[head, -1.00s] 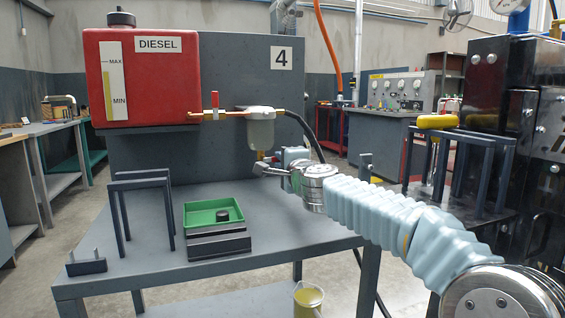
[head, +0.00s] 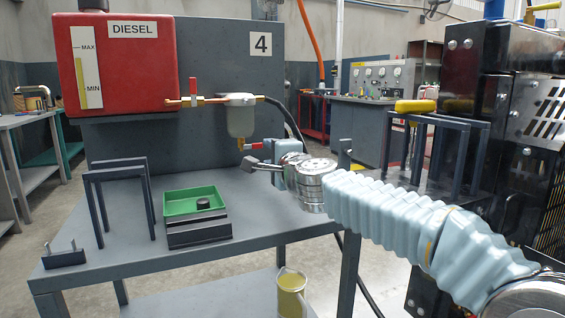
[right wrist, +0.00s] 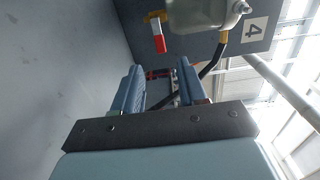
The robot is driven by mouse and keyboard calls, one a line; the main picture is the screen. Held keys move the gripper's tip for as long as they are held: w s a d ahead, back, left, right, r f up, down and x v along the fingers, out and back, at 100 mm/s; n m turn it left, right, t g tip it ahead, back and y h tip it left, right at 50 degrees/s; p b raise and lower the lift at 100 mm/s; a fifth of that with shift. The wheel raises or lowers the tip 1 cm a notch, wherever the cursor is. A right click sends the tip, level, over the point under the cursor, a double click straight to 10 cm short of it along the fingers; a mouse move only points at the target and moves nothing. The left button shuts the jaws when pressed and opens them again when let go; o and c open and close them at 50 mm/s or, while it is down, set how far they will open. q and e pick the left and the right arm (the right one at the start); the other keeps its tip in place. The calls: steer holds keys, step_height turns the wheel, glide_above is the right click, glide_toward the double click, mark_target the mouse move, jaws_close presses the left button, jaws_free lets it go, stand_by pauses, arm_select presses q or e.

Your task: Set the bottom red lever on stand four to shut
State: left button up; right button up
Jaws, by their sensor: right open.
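Stand four is a grey bench with a back panel (head: 215,75) marked 4. A glass filter bowl (head: 240,122) hangs on it. The bottom red lever (head: 254,147) sits on a brass valve under the bowl, pointing right in the head view. It also shows red with a pale band in the right wrist view (right wrist: 158,40). My right gripper (head: 256,165) is just below and in front of the lever, apart from it. Its two fingers are spread and empty in the right wrist view (right wrist: 160,88). My left gripper is not in view.
An upper red lever (head: 193,88) stands upright on the fuel line by the red diesel tank (head: 125,65). A green tray (head: 180,203) and a dark frame (head: 120,170) stand on the bench. A bucket (head: 291,290) is below. A black engine (head: 475,75) stands at right.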

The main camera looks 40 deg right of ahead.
steer(key=v, duration=0.7)
steer(key=shift+s+p, duration=0.35)
steer(key=shift+p, duration=0.05)
